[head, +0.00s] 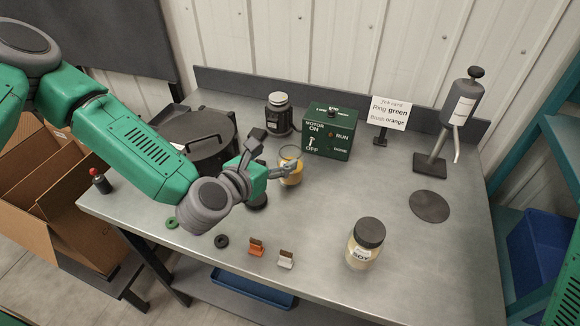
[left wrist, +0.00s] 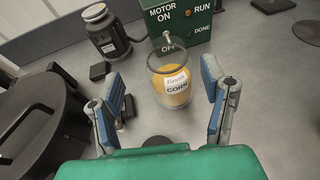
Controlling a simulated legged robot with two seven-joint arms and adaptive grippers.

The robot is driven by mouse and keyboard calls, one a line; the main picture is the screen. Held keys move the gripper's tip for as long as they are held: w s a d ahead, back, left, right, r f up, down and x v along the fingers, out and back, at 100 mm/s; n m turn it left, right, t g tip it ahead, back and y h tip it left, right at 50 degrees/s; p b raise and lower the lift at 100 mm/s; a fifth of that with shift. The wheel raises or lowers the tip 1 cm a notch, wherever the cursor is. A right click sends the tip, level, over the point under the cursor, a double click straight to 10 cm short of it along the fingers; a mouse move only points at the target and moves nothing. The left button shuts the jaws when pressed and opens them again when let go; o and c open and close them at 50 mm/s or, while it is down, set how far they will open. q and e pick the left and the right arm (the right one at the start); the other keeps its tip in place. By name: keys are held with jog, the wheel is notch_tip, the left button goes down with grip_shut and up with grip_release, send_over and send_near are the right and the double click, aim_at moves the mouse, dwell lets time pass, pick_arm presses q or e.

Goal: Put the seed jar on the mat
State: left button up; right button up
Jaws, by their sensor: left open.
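A clear glass jar labelled CORN (head: 291,166) with yellow seed stands upright on the table in front of the green motor box. It also shows in the left wrist view (left wrist: 175,87). My left gripper (head: 272,157) is open, close to this jar. In the left wrist view the jar appears between the two spread fingers, with visible gaps at both sides. A second jar labelled SOY (head: 363,245), with a dark lid, stands at the front right. A dark round mat (head: 429,206) lies bare at the right.
The green motor box (head: 329,133) stands just behind the corn jar.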

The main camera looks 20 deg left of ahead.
aim_at(295, 146)
pick_arm(q)
jog(key=x, duration=0.3)
jog(key=d+p+x, duration=0.1)
jog(key=x, duration=0.2)
jog(key=shift+s+a+r, duration=0.1)
jog(key=shift+s, duration=0.05)
jog(key=shift+w, duration=0.35)
grip_shut()
